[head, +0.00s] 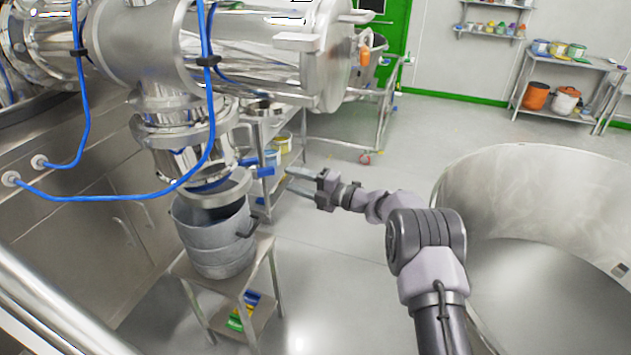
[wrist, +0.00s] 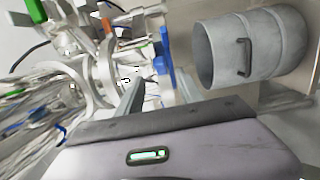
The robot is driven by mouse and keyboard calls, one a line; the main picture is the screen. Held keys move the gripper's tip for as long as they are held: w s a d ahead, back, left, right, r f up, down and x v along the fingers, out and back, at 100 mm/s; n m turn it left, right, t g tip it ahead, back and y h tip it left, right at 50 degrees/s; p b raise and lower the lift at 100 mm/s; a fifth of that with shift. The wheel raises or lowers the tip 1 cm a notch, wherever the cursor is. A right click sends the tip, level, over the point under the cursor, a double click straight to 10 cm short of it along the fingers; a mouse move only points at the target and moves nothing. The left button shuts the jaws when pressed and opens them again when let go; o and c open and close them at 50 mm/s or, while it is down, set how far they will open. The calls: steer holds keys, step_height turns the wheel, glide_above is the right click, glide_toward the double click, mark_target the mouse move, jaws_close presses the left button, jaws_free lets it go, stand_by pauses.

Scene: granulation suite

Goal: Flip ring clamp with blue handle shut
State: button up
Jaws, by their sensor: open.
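The blue handle (head: 263,172) sticks out to the right from the steel ring clamp (head: 228,188) at the bottom of the outlet, just above the grey bucket. In the wrist view the blue handle (wrist: 168,52) stands upright, just beyond my fingertips. My gripper (head: 291,181) is to the right of the handle, pointing left at it, with a small gap that I cannot judge exactly. In the wrist view my gripper (wrist: 160,88) is open, its two fingers apart with nothing held between them. The clamp's far side is hidden.
The grey bucket (head: 215,240) stands on a small steel stand (head: 262,262) below the outlet. Blue hoses (head: 130,198) hang in front of the machine. A large steel drum (head: 530,180) is at right. The floor (head: 325,255) below my gripper is clear.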

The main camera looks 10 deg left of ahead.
steer(key=p+v, duration=0.1)
steer(key=v, duration=0.6)
steer(key=shift+d, duration=0.3)
steer(key=shift+s, duration=0.1)
